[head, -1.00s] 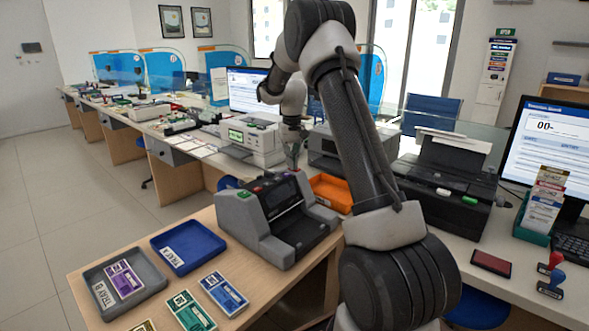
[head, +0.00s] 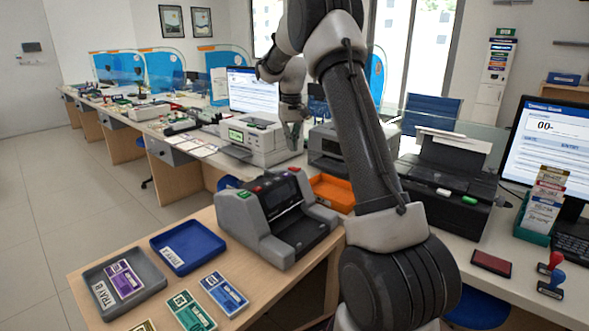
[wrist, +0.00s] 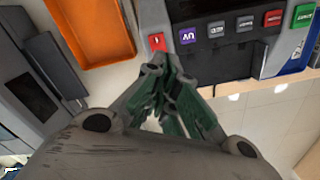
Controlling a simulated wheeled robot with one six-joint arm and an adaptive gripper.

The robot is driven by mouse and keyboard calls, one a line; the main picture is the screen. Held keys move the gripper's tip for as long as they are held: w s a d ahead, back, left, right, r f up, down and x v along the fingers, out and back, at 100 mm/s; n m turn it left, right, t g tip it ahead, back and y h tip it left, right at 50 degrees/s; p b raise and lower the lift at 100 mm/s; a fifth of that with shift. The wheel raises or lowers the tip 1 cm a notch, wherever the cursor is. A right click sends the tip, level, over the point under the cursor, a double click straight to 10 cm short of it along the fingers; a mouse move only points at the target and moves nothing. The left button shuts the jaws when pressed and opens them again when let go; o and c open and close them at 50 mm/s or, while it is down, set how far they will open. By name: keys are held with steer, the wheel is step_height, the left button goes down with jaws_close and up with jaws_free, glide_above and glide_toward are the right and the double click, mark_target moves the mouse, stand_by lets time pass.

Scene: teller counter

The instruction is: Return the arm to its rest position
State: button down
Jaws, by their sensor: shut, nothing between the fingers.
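My gripper (head: 294,135) is raised above the counter, behind the grey banknote counting machine (head: 262,222) in the head view. It is small there and partly set against the white printer. In the wrist view my gripper (wrist: 165,85) has its green-lined fingers drawn together with nothing between them. Beyond the fingertips the wrist view shows the machine's dark panel with a row of coloured buttons (wrist: 217,30). My arm stands raised and bent across the middle of the head view.
An orange tray (head: 333,192) lies behind the counting machine. The blue tray (head: 188,246) is empty; the grey tray (head: 150,270) holds a purple bundle (head: 124,279). Loose bundles lie in front. A white printer (head: 262,142) and a dark printer (head: 450,185) stand near my arm.

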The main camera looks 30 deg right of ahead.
stand_by(0.4)
steer(key=shift+w+f, duration=0.1)
steer(key=shift+g, duration=0.3)
steer(key=s+f, duration=0.3)
steer(key=shift+a, duration=0.25)
steer(key=s+a+r+t, duration=0.1)
steer(key=s+a+r, duration=0.2)
steer(key=s, duration=0.9)
steer(key=s+a+r+n+t, duration=0.1)
steer(key=s+r, duration=0.4)
steer(key=s, duration=0.8)
steer(key=s+a+r+n+t, duration=0.1)
steer(key=s+a, duration=0.4)
steer(key=s, duration=0.7)
step_height(320, 180, up, 3)
steer(key=shift+s+a+f+t, duration=0.1)
steer(key=shift+s+a+t, duration=0.25)
steer(key=shift+t, duration=0.55)
steer(key=shift+d, duration=0.1)
